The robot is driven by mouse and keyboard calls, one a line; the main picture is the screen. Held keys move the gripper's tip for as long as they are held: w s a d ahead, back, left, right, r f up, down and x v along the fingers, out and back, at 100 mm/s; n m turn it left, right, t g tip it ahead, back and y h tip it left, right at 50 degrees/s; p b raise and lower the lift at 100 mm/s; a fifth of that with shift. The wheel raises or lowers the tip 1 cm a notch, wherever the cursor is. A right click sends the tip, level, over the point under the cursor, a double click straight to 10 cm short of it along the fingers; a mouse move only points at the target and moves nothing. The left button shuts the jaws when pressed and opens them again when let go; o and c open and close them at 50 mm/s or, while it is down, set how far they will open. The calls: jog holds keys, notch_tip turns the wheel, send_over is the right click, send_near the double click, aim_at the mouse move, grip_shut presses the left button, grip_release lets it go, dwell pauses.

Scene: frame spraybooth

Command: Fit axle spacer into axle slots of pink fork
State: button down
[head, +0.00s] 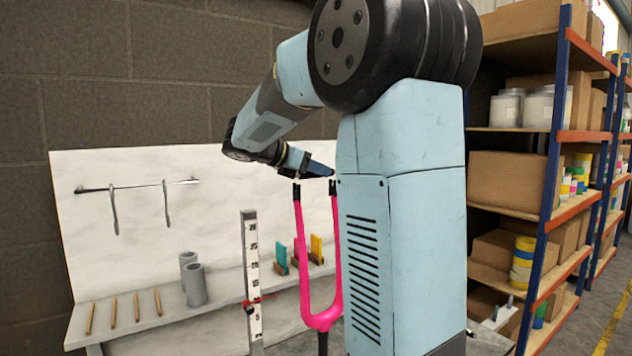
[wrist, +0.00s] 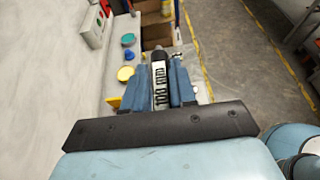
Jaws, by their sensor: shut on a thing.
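The pink fork (head: 321,318) stands upright in the head view, its two prongs pointing up and ending in dark tips. My gripper (head: 318,167) is just above the prong tips in that view, partly behind my own arm. In the wrist view my gripper (wrist: 161,68) is shut on the axle spacer (wrist: 160,84), a slim bar with a white label reading about 100 mm and a dark far end. The spacer is not clear in the head view. The fork cannot be made out in the wrist view, so the gap between spacer and slots cannot be judged.
An upright measuring scale (head: 252,275) with a red marker stands left of the fork. Grey cylinders (head: 194,284) and small coloured pieces (head: 316,248) rest on the ledge behind. Tall shelving (head: 552,130) with boxes and tins stands at right.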

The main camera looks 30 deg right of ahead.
aim_at(312, 178)
jog(key=shift+s+f, duration=0.1)
jog(key=shift+f, duration=1.4)
jog(key=c, duration=0.9)
grip_release()
jog(key=v, duration=1.2)
jog(key=s+a+f+m+t+y, duration=0.1)
jog(key=s+f+m+y, duration=0.3)
jog(key=s, duration=0.4)
jog(key=s+a+f+m+t+y, duration=0.2)
jog(key=s+a+f+m+y, duration=0.2)
jog(key=s+f+m, duration=0.3)
jog(key=s+a+f+m+t+y, duration=0.2)
jog(key=s+f+m+y, duration=0.3)
jog(key=s, duration=0.5)
jog(key=shift+a+f+m+y, duration=0.3)
jog(key=shift+a+m, duration=0.4)
jog(key=shift+m, duration=0.5)
